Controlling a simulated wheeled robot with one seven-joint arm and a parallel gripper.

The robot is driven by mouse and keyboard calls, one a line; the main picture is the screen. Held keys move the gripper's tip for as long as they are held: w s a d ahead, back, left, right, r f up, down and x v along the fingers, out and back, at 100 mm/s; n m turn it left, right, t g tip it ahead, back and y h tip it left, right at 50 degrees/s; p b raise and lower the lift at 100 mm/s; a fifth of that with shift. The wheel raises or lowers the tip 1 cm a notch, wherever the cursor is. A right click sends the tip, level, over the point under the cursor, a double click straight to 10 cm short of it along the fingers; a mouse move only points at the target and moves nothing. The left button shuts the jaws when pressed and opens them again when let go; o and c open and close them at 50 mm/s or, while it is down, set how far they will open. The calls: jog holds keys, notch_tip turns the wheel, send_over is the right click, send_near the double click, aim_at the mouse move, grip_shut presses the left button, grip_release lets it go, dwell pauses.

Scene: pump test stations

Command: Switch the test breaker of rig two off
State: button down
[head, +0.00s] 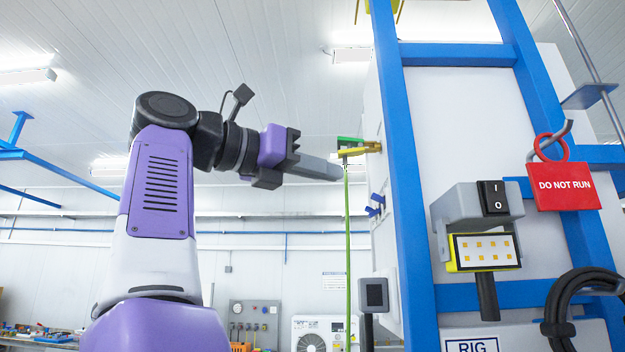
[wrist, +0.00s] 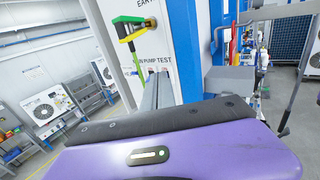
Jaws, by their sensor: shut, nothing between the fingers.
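My gripper (head: 338,171) is shut and empty, pointing right at the side face of the blue-framed panel. The fingers cover what lies under that lettering. In the head view a small blue lever-like part (head: 376,205) sits on that side face, below and right of the fingertips. I cannot tell its position or whether my gripper touches it. The sign (head: 471,346) reads "RIG", its number cut off.
A yellow clamp with a green part (head: 357,148) and hanging green cable is close to my fingertips. A grey box with a black I/O rocker (head: 493,198), a lit lamp (head: 484,251) and a red "DO NOT RUN" tag (head: 566,186) are on the front. Left is open.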

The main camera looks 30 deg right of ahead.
jog(key=d, duration=0.8)
jog(key=shift+d, duration=0.2)
jog(key=shift+d+f+b, duration=0.1)
jog(key=shift+f+b, duration=0.45)
jog(key=shift+f, duration=0.5)
jog(key=shift+w, duration=0.1)
jog(key=w+a+r+p, duration=0.1)
jog(key=w+a, duration=0.3)
jog(key=a, duration=0.2)
jog(key=shift+w+a+r, duration=0.15)
jog(key=shift+w+a, duration=0.05)
jog(key=shift+a, duration=0.15)
dwell(0.7)
